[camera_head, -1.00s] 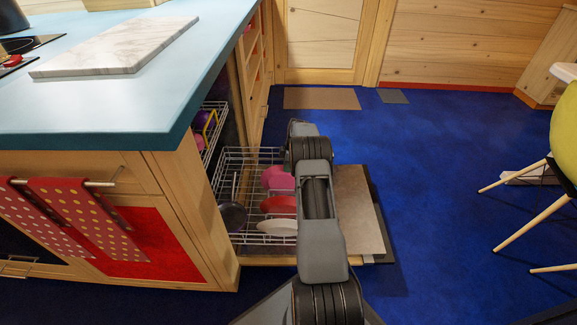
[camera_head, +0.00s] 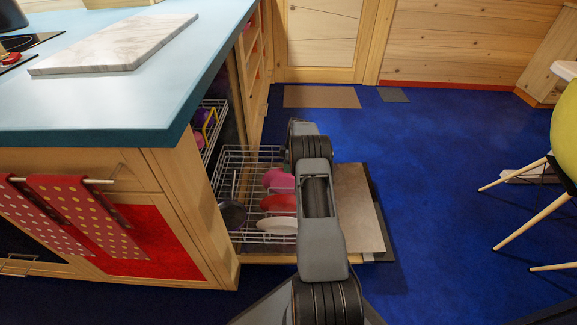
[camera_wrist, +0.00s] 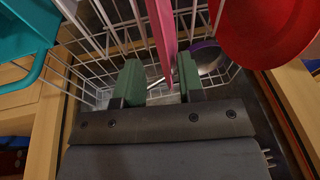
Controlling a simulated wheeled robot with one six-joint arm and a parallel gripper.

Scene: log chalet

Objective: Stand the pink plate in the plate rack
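The pink plate (camera_head: 277,179) stands on edge in the pulled-out lower wire rack (camera_head: 250,153), behind a red plate (camera_head: 278,203) and a white plate (camera_head: 277,226). In the wrist view the pink plate (camera_wrist: 163,35) shows edge-on as a thin upright strip. My gripper (camera_wrist: 160,80) points down into the rack, with its two green fingers on either side of the plate's line. A gap shows between the fingers and the strip, so it is open. In the head view my arm hides the fingers and the right part of the rack.
The red plate (camera_wrist: 262,28) is close on the right in the wrist view, and a teal item (camera_wrist: 28,35) is at upper left. A dark round dish (camera_head: 232,215) sits at the rack's left.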

